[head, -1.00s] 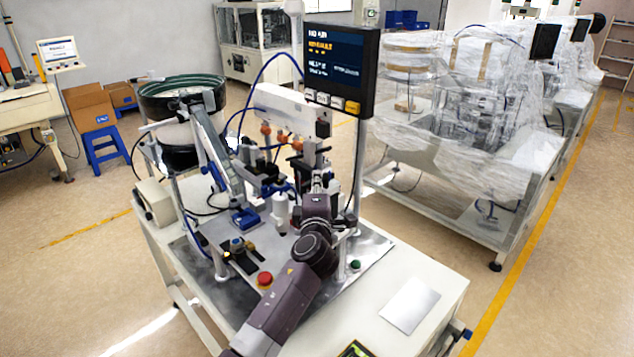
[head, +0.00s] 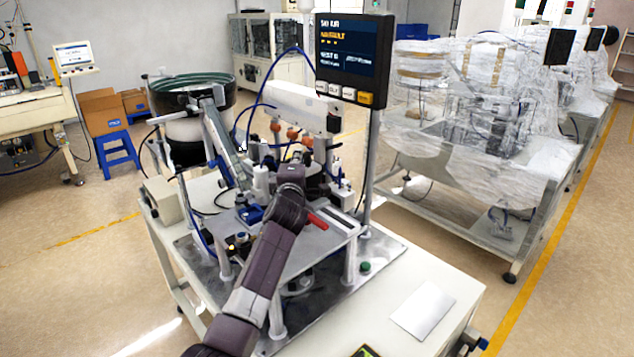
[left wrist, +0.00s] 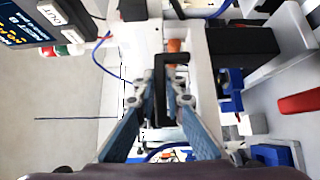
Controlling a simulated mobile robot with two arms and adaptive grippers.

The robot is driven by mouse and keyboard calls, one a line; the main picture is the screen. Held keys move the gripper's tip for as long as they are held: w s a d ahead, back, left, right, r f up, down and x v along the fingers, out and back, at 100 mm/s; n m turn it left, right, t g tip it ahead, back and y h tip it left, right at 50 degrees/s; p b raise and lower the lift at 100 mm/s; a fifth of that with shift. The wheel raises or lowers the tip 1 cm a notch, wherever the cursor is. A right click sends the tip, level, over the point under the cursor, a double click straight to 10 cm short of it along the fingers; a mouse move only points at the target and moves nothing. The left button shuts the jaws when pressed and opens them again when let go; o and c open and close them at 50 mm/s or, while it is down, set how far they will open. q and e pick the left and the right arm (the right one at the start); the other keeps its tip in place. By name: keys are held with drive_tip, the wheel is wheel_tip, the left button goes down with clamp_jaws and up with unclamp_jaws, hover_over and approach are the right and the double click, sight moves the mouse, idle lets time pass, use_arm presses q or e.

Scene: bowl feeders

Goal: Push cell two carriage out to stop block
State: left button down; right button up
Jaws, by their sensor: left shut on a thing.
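My left gripper (head: 290,174) is over the middle of the bowl feeder machine, mostly hidden behind my own wrist in the head view. In the left wrist view its two fingers (left wrist: 165,98) are shut on a black handle (left wrist: 172,58) with a bent end. The handle stands in front of a white block (left wrist: 200,70). I cannot tell for sure whether the handle belongs to the cell two carriage. The stop block cannot be singled out. My right gripper is not in view.
A red bar (head: 318,221) lies on the raised plate right of my wrist, also in the left wrist view (left wrist: 300,102). The screen (head: 353,58) on its post (head: 370,160) stands behind right. The bowl (head: 190,95) is at the left. The white table's front right is mostly clear.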

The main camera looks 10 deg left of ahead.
use_arm(q)
drive_tip(key=w+a+b, duration=0.2)
drive_tip(key=w+a, duration=0.1)
drive_tip(key=a, duration=0.3)
drive_tip(key=shift+w+a+r+b, duration=0.3)
drive_tip(key=shift+w+r+b, duration=0.1)
drive_tip(key=shift+r, duration=0.05)
drive_tip(key=c, duration=2.4)
unclamp_jaws()
drive_tip(key=shift+r, duration=0.1)
drive_tip(key=shift+o, duration=0.5)
drive_tip(key=shift+w+a, duration=0.2)
drive_tip(key=shift+w+f, duration=0.1)
drive_tip(key=shift+f, duration=0.4)
